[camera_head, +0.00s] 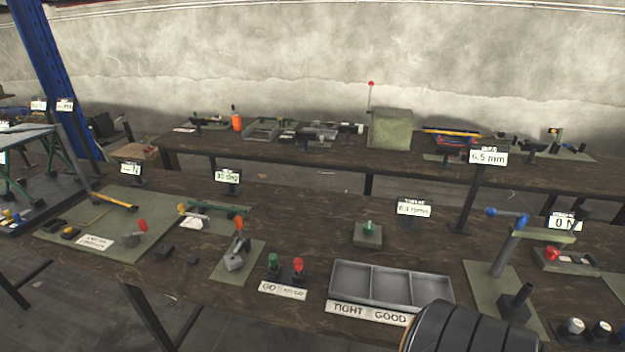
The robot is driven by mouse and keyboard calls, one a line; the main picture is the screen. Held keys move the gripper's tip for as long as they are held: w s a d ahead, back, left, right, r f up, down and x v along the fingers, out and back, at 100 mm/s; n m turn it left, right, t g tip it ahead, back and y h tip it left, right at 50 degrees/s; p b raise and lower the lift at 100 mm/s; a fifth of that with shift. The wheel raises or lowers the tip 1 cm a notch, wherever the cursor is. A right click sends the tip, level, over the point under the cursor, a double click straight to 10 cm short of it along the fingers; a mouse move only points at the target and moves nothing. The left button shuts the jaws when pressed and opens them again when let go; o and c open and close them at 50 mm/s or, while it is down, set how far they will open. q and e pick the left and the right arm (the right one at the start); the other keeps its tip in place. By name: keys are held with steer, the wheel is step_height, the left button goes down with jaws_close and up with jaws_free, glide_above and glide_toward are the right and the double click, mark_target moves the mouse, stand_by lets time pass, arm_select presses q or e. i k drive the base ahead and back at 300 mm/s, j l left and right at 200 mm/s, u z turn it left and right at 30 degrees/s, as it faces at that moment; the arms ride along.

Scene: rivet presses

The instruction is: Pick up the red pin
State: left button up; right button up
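I cannot single out the red pin for certain; several small red-topped things show. A red-topped post (298,268) stands upright beside a green-topped post (273,264) behind a white label on the front table. A red knob (142,226) sits on the green mat at the left. A red ball (551,254) is on a fixture at the right. A thin upright rod with a red ball tip (371,84) rises at the back table. Neither of my grippers shows; a dark ribbed part of mine covers the bottom right of centre.
A grey three-compartment tray (392,288), labelled TIGHT and GOOD, appears empty on the front table (310,220). A small block with a green top (368,234) stands behind it. A lever press (505,245) rises at the right. Some bare wood shows around the block.

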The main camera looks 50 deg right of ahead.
mark_target(298, 262)
steer(key=z, duration=1.35)
